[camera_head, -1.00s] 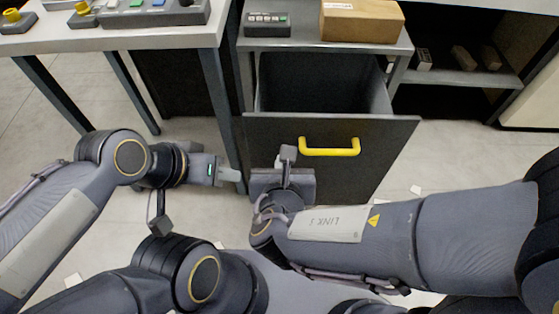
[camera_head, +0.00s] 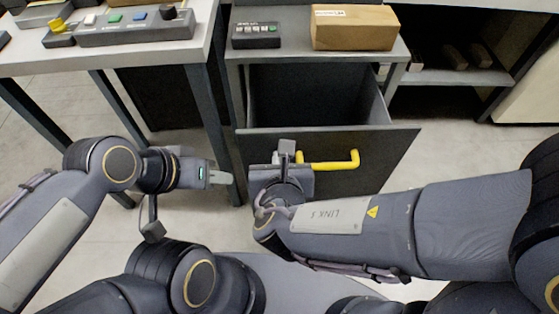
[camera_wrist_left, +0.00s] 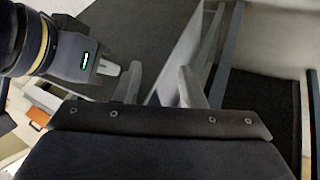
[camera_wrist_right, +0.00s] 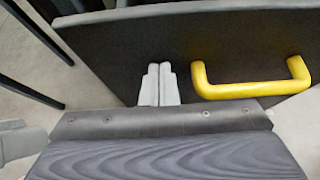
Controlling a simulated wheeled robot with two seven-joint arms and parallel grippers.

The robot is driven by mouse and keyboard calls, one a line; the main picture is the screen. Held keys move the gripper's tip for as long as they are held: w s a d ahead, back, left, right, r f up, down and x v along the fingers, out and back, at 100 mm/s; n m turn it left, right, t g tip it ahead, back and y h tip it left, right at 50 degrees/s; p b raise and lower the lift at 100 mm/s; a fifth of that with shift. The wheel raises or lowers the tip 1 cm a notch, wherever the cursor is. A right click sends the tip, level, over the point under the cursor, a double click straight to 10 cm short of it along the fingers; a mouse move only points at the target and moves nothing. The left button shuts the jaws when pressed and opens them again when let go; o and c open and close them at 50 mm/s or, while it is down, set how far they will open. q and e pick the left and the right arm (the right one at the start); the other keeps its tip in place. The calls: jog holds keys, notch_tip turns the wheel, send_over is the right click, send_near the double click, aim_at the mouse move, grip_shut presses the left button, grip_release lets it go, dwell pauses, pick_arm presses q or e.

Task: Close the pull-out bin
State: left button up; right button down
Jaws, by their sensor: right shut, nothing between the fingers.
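The pull-out bin (camera_head: 385,172) is a dark box drawn out from under a grey cabinet top, its hollow inside showing from above. A yellow handle (camera_head: 335,165) is on its front; it also shows in the right wrist view (camera_wrist_right: 250,90). My right gripper (camera_head: 287,148) is shut and empty, over the bin front just left of the handle. In the right wrist view its closed fingers (camera_wrist_right: 160,80) overlap the dark front panel; I cannot tell whether they touch it. My left gripper (camera_head: 222,178) is open and empty, left of the bin; its fingers (camera_wrist_left: 160,88) are apart.
A cardboard box (camera_head: 352,28) and a small button panel (camera_head: 256,35) stand on the cabinet top (camera_head: 300,45). A workbench (camera_head: 120,50) with a control box (camera_head: 135,27) is at the left. Open shelves (camera_head: 455,77) are at the right. Pale floor is clear around.

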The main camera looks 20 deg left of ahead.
jog(key=w+a, duration=0.3)
jog(key=w, duration=0.7)
jog(key=w+a, duration=0.3)
jog(key=w, duration=0.6)
jog(key=shift+w+r, duration=0.15)
jog(key=shift+w, duration=0.25)
jog(key=shift+a, duration=0.1)
